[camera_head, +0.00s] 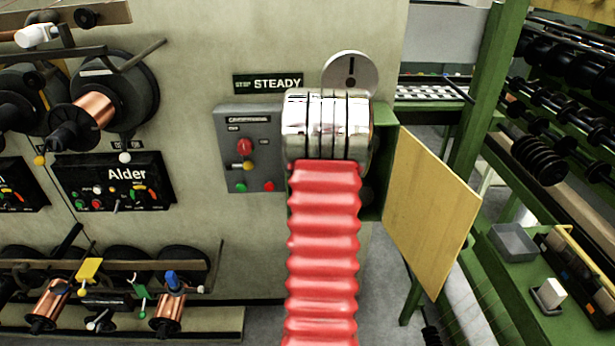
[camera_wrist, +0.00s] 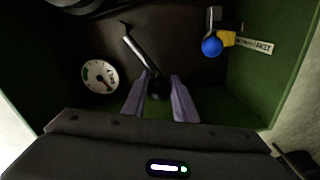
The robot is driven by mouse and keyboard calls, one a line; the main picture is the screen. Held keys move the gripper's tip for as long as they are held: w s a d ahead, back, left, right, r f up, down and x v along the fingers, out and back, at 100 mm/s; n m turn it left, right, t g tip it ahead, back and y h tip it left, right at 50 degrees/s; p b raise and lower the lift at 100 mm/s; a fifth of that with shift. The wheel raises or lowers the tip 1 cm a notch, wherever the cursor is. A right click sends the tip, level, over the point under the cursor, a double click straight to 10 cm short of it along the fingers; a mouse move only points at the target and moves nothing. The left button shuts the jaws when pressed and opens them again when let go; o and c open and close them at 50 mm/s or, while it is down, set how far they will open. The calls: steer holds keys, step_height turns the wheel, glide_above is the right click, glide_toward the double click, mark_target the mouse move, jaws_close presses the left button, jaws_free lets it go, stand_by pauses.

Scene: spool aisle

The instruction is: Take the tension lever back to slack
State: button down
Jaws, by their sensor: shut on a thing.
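In the wrist view, a thin metal lever (camera_wrist: 138,48) slants down to the right inside a dark green-walled box. I take it to be the tension lever. Its lower end lies between the two grey-purple fingers of my gripper (camera_wrist: 160,78), which is shut on it. A round white dial with a green sector (camera_wrist: 100,76) is on the back wall left of the lever; its reading is too small to tell. In the head view, my red arm and its metal rings hide the gripper and the lever.
A blue knob (camera_wrist: 212,46) beside a yellow part and a FAST label (camera_wrist: 263,47) sits right of the lever. The box's side wall (camera_wrist: 262,85) is close. In the head view, a tan door panel (camera_head: 432,210) stands open right of my arm; a control panel (camera_head: 250,150) is left.

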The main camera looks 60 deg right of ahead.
steer(key=shift+w+a+f, duration=0.15)
steer(key=shift+w, duration=0.1)
steer(key=c, duration=1.7)
jaws_free()
steer(key=o, duration=0.3)
steer(key=shift+s, duration=0.1)
